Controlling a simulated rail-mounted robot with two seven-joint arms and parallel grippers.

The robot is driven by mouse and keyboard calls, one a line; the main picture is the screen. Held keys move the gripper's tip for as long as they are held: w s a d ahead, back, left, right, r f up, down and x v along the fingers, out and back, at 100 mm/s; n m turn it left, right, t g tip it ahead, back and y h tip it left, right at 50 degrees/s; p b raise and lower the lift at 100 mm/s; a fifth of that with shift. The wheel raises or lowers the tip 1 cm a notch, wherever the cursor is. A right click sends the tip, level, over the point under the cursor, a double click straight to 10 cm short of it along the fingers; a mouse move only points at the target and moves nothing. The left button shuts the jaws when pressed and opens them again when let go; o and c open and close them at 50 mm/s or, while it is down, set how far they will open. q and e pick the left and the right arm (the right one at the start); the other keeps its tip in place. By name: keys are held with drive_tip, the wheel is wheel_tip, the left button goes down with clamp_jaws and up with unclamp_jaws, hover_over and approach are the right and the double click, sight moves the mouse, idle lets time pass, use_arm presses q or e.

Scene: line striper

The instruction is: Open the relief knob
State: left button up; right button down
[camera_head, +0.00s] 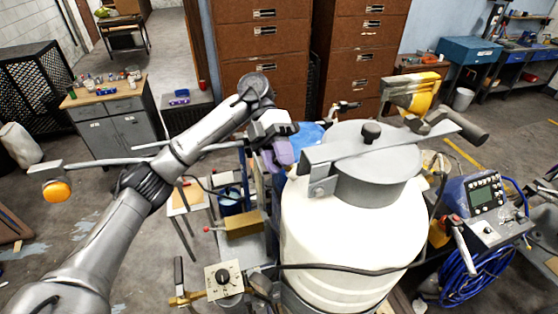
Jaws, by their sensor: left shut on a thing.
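The line striper has a large white tank (335,235) with a grey lid clamped under a metal bar (375,150). My left arm reaches in from the left, and its gripper (281,154) is beside the tank's upper left side. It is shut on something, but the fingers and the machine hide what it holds. A dark round knob on a pale square dial plate (224,279) sits low in front, left of the tank and apart from the gripper. I cannot tell for sure which part is the relief knob. My right gripper is not in view.
A handlebar (105,162) with an orange end crosses behind my left arm. A control box with a screen (484,195) and a coiled blue hose (470,277) are at the right. A grey cabinet (112,125) and brown drawers (265,45) stand behind. The left floor is mostly clear.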

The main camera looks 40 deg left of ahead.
use_arm(q)
drive_tip(key=shift+m+y, duration=0.3)
drive_tip(key=shift+m, duration=0.2)
drive_tip(key=o, duration=0.9)
drive_tip(key=shift+w+a+r+b, duration=0.2)
drive_tip(key=shift+a+r+b, duration=0.05)
drive_tip(key=shift+a+b, duration=0.05)
drive_tip(key=p+v, duration=0.6)
drive_tip(key=v, duration=0.6)
drive_tip(key=shift+a+r, duration=0.25)
drive_tip(key=shift+r, duration=0.05)
drive_tip(key=shift+w, duration=0.2)
